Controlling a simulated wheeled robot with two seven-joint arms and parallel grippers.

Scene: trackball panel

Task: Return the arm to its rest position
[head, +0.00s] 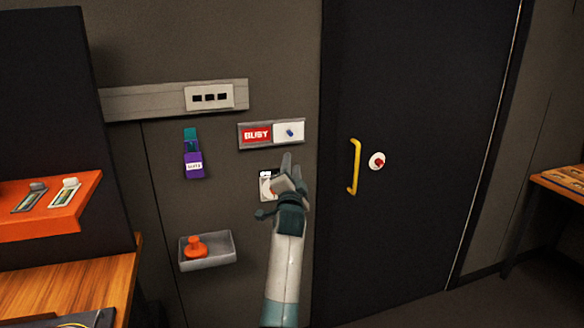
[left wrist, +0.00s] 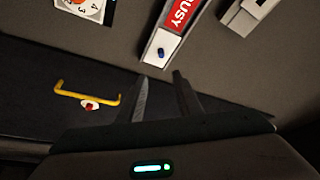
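My left gripper (head: 290,163) is raised before the wall, below the BUSY sign (head: 257,135), and partly covers a small white panel (head: 266,186). In the left wrist view its two fingers (left wrist: 162,85) stand apart with nothing between them. That view shows the sign's red part (left wrist: 183,12) and the white plate with a blue knob (left wrist: 161,50) beyond the fingers. I cannot tell whether the gripper touches anything. My right gripper is not in view.
A dark door (head: 420,90) with a yellow handle (head: 354,167) and a red-and-white knob (head: 377,161) is to the right. A grey wall tray (head: 222,250) holds an orange object (head: 195,246). A purple bottle-like item (head: 193,160) hangs above it. A wooden desk (head: 75,283) stands left.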

